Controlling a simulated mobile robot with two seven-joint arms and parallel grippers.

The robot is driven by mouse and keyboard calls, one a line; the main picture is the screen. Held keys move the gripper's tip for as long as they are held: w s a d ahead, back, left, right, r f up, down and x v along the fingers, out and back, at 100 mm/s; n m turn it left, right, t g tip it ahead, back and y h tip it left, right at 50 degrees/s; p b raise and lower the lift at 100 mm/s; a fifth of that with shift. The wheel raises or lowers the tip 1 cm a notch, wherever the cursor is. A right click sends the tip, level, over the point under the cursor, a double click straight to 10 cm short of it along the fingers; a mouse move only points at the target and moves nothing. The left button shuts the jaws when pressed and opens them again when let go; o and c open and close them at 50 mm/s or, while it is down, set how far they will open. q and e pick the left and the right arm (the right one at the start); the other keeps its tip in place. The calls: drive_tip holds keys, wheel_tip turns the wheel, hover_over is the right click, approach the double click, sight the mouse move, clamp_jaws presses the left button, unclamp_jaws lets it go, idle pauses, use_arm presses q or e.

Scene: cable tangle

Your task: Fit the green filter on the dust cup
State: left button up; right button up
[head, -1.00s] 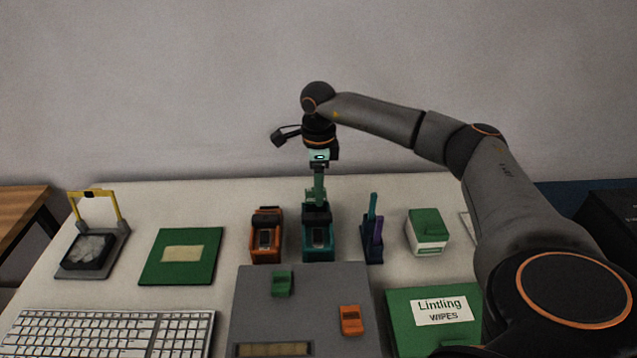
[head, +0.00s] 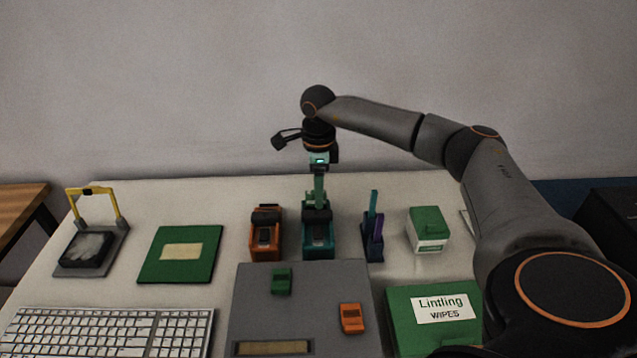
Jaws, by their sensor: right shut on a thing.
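A small green block (head: 281,281), which looks like the green filter, lies on the grey mat (head: 330,290). A similar orange block (head: 351,318) lies on the mat to its right. Behind the mat stand an orange unit (head: 265,238) and a teal unit (head: 318,240), each with a dark top and a dark front window. I cannot tell for certain which part is the dust cup. My right gripper (head: 318,202) points straight down and is shut on the top of the teal unit; its fingertips partly hide the grip. My left gripper is not in view.
A holder with teal and purple sticks (head: 374,235), a green-and-white box (head: 428,230) and a green wipes box (head: 435,320) stand right. A keyboard (head: 110,332), green pad (head: 180,255) and yellow-handled tray (head: 92,240) are left. My right arm covers the right side.

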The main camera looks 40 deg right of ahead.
drive_tip(key=shift+f, duration=0.4)
drive_tip(key=shift+s+a+f+b, duration=0.15)
drive_tip(key=shift+s+f+b, duration=0.05)
drive_tip(key=shift+f+b, duration=0.2)
drive_tip(key=shift+f, duration=0.1)
drive_tip(key=o, duration=1.4)
drive_tip(key=shift+a, duration=0.1)
drive_tip(key=shift+w+r+p, duration=0.1)
drive_tip(key=shift+r+p, duration=0.15)
drive_tip(key=shift+p, duration=0.1)
drive_tip(key=shift+r+p, duration=0.35)
drive_tip(key=shift+d+r+p, duration=0.2)
drive_tip(key=shift+r+p, duration=0.15)
drive_tip(key=shift+r, duration=0.2)
drive_tip(key=shift+w+r, duration=0.1)
